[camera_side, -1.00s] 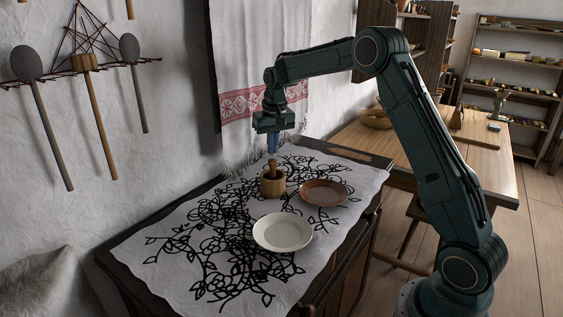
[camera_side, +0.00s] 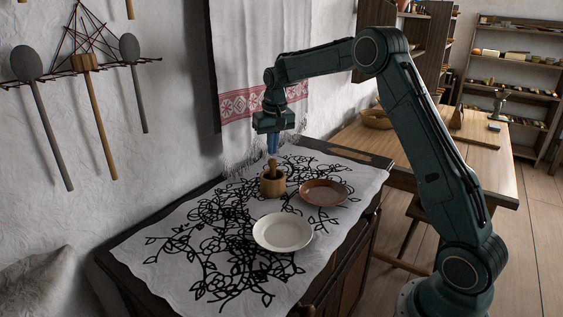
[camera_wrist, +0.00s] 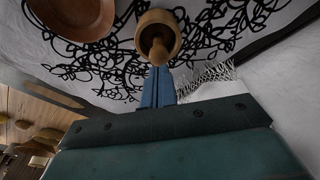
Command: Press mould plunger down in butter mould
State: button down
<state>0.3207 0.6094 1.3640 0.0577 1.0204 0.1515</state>
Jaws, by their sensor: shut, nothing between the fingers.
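The butter mould (camera_side: 273,186) is a small round wooden cup standing on the patterned white cloth. Its wooden plunger (camera_side: 272,166) stands upright in it, with the knob and part of the shaft above the rim. My gripper (camera_side: 272,150) points down with its blue fingers shut and empty, just above the plunger's knob. I cannot tell whether the fingertips touch the knob. In the wrist view, the mould (camera_wrist: 174,21) is at the top centre, with the plunger (camera_wrist: 158,50) in front of the blue fingertips (camera_wrist: 157,72).
A brown plate (camera_side: 323,193) lies right of the mould and a white plate (camera_side: 283,233) lies in front. The cloth (camera_side: 200,250) is otherwise clear. A red-patterned towel (camera_side: 250,103) hangs on the wall behind. A wooden table (camera_side: 470,160) stands at the right.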

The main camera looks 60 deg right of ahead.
jog(key=shift+f, duration=1)
dwell(0.9)
jog(key=shift+r, duration=0.2)
jog(key=shift+r, duration=3.5)
jog(key=shift+r, duration=0.1)
